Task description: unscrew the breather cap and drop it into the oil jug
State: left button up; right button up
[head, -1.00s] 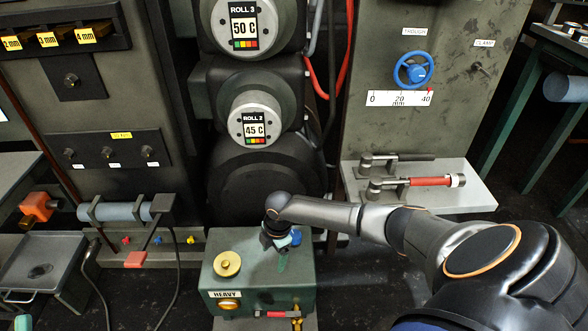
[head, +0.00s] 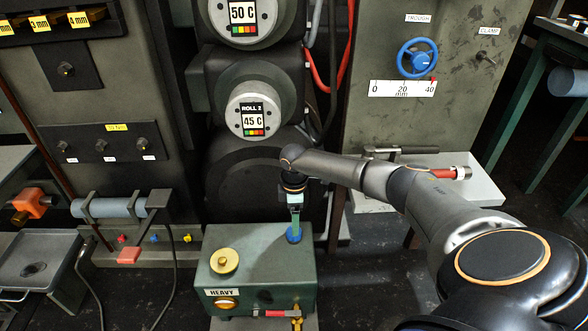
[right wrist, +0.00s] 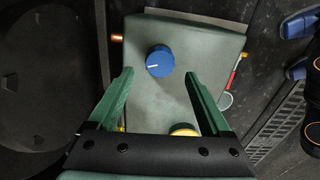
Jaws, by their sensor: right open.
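A green box labelled HEAVY (head: 262,262) stands low in the head view. A round blue cap (head: 294,236) sits on its top near the back right corner; a round brass cap (head: 224,261) sits at its left. I cannot tell for sure which is the breather cap. My right gripper (head: 295,219) points down just above the blue cap. In the right wrist view its open green fingers (right wrist: 158,77) are on either side of the blue cap (right wrist: 160,62), which has a white line; nothing is held. I see no oil jug. My left gripper is not in view.
Rolls with temperature labels (head: 252,112) rise behind the box. A grey shelf (head: 482,188) with a red-handled lever is at the right. A grey tray (head: 40,262) stands at the left. Dark cables hang left of the box; a red-handled valve (head: 275,313) is at its front.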

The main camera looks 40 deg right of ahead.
jog(key=m, duration=0.4)
jog(key=m+b, duration=0.1)
jog(key=m, duration=0.2)
jog(key=shift+m, duration=0.4)
jog(key=m+b, duration=0.1)
jog(key=m, duration=0.2)
jog(key=shift+f+m, duration=0.1)
jog(key=shift+m, duration=0.2)
jog(key=shift+m+b, duration=0.4)
jog(key=shift+m, duration=0.8)
jog(key=shift+f+m, duration=0.3)
jog(key=shift+m, duration=0.1)
notch_tip(320, 180, down, 4)
jog(key=shift+f+b, duration=0.1)
jog(key=shift+b, duration=0.8)
pick_arm(q)
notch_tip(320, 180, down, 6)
jog(key=b, duration=0.1)
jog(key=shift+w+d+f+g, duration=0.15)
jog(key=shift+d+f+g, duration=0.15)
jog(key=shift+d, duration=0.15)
pick_arm(e)
jog(key=shift+f, duration=1.05)
